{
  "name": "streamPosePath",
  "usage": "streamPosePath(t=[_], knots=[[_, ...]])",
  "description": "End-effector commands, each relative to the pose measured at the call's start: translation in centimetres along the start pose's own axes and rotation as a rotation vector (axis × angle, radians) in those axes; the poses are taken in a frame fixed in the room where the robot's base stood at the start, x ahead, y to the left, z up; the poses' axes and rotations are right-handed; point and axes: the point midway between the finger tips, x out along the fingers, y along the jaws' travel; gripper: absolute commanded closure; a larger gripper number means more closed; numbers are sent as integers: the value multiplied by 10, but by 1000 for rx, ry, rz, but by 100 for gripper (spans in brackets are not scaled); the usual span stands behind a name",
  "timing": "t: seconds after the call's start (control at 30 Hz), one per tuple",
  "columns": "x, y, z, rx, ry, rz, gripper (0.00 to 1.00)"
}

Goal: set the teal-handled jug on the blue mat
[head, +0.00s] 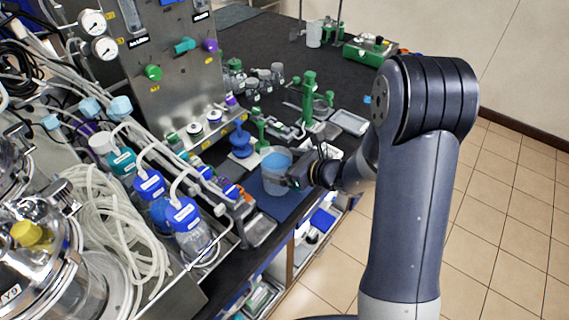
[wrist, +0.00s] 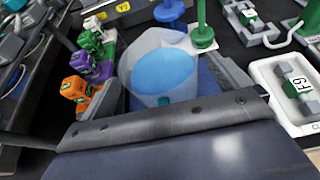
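The jug (head: 275,172) is a clear, wide vessel with blue liquid inside, and it looks upright. In the head view it shows over the blue mat (head: 294,204); I cannot tell whether its base touches the mat. It also shows in the wrist view (wrist: 163,76), directly in front of my gripper. My gripper (head: 300,180) is at the jug's right side in the head view. In the wrist view its two fingers are spread, one at each side of the jug; whether they press on it is unclear. The handle is mostly hidden, with only a small teal spot by the gripper.
A blue stand (head: 241,142) and a green stand (head: 260,128) are close behind the jug. Orange, purple and green clamps (wrist: 83,88) are to its left in the wrist view. A white tray (wrist: 291,90) is to the right. Blue-capped bottles (head: 184,215) and tubing fill the left.

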Motion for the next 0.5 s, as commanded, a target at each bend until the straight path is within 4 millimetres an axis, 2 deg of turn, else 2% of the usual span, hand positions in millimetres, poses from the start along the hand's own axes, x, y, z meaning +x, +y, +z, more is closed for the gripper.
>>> streamPosePath(t=[0.37,0.5], knots=[[-2,0,5,1,0,0,2],[-24,-2,2,1,-2,-5,2]])
